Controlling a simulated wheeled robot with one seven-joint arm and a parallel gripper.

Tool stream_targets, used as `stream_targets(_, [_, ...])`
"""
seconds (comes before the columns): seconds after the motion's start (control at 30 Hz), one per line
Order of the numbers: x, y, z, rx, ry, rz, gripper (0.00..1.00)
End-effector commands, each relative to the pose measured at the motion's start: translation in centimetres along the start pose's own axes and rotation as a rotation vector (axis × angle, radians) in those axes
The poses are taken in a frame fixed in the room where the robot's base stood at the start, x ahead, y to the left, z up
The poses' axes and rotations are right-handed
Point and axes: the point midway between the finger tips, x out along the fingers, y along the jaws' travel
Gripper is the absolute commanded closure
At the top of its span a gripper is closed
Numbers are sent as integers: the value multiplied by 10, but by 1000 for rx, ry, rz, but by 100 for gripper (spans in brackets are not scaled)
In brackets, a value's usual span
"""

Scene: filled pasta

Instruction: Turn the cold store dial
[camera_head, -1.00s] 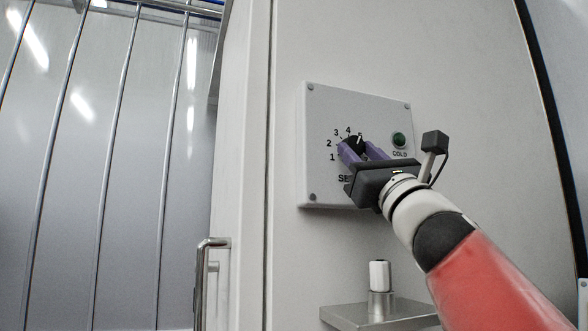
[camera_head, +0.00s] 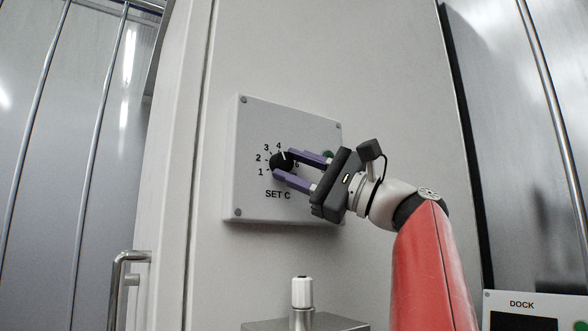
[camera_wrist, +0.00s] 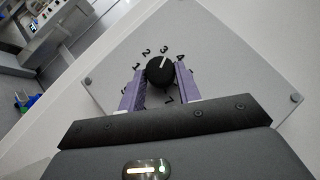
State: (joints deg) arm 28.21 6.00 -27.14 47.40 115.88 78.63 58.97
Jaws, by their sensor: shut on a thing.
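The black cold store dial (camera_head: 280,162) with a white pointer mark sits on a pale control panel (camera_head: 240,200) lettered "SET C", with numbers around it. The mark points up and slightly right, near the 4; the exact setting is hard to read. My gripper (camera_head: 291,170) reaches in from the right with its purple fingers on either side of the dial, shut on it. In the wrist view the dial (camera_wrist: 160,72) sits between the fingertips (camera_wrist: 160,80), with 1 to 4 and a 7 visible. Other numbers are hidden by the fingers.
A green lamp (camera_head: 328,156) on the panel is partly hidden behind my gripper. Below is a metal shelf (camera_head: 345,324) with a white-topped fitting (camera_head: 302,291). A door handle (camera_head: 118,285) is at lower left. A "DOCK" panel (camera_head: 545,297) is at lower right.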

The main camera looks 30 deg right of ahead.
Motion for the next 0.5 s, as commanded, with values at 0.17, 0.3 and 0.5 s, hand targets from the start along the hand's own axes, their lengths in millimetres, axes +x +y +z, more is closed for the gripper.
stream_targets(0.17, [0,0,-1,-45,-1,47,89])
stream_targets(0.3, [0,-1,0,-64,-5,66,89])
stream_targets(0.5, [0,-1,0,-72,-7,75,89])
